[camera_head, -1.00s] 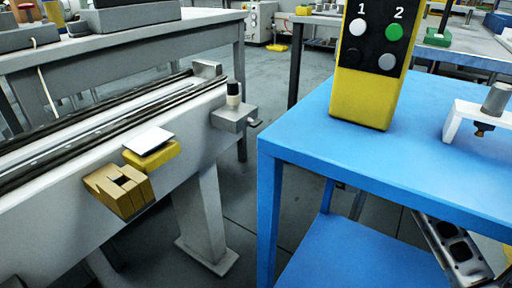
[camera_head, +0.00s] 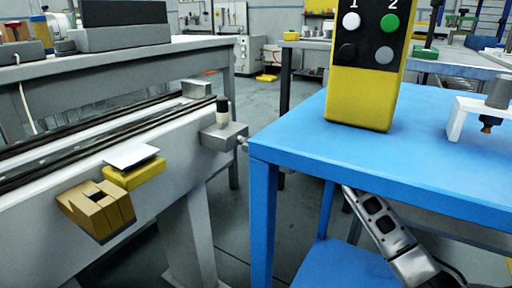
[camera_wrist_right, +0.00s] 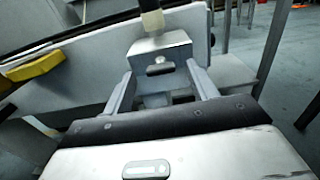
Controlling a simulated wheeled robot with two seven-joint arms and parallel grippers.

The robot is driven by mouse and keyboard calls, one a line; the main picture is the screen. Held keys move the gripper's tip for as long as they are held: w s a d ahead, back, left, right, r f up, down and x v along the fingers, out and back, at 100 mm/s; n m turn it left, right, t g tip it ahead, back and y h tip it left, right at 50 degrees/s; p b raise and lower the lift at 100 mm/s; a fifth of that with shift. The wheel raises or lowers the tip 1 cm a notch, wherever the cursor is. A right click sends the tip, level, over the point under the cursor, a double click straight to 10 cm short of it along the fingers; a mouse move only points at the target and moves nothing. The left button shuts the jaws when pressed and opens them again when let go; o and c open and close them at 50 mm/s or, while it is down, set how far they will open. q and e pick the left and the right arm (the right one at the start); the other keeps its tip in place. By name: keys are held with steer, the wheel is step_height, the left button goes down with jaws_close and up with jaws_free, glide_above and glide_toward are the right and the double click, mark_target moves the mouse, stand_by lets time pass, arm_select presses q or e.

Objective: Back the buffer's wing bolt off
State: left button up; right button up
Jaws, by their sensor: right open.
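The gripper is hidden in the head view. My left gripper is not in view.
A blue table (camera_head: 300,135) carries a yellow button box (camera_head: 365,95) and a white bracket (camera_head: 462,118). My right arm passes below its top. A yellow holder (camera_head: 135,176) with a white plate and a tan block (camera_head: 97,209) sit on the conveyor's side.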

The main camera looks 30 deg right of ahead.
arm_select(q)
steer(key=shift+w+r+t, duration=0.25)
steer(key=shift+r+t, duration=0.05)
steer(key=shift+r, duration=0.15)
arm_select(e)
steer(key=shift+x, duration=0.75)
steer(key=c, duration=1)
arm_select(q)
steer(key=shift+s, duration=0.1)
